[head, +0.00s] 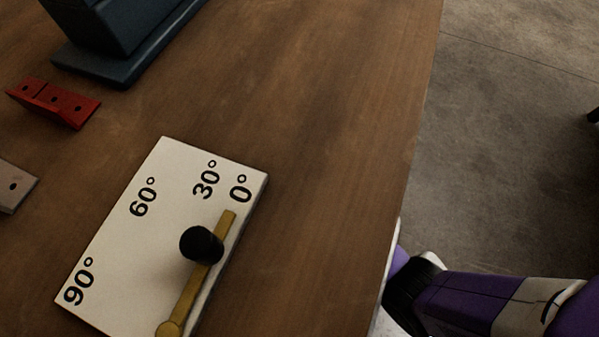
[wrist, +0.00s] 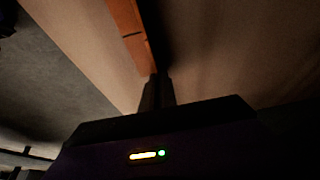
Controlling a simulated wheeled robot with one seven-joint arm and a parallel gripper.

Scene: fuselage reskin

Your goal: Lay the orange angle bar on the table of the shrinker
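In the wrist view the orange angle bar (wrist: 134,36) runs from the fingertips up to the top edge of the picture, with a small dark mark across it. My gripper (wrist: 156,82) has its two dark fingers close together, shut on the near end of the bar. The bar's far end is out of view. The head view shows neither the bar nor the gripper. A dark blue machine base (head: 125,55) stands on the wooden bench at the upper left there; whether it belongs to the shrinker I cannot tell.
On the wooden bench (head: 330,110) lie a red angle piece (head: 55,102), a grey piece (head: 14,187) and a white angle plate (head: 130,245) with a brass lever (head: 196,285) and black knob (head: 201,245). The bench's right side is clear. Concrete floor (head: 510,150) lies beyond its edge.

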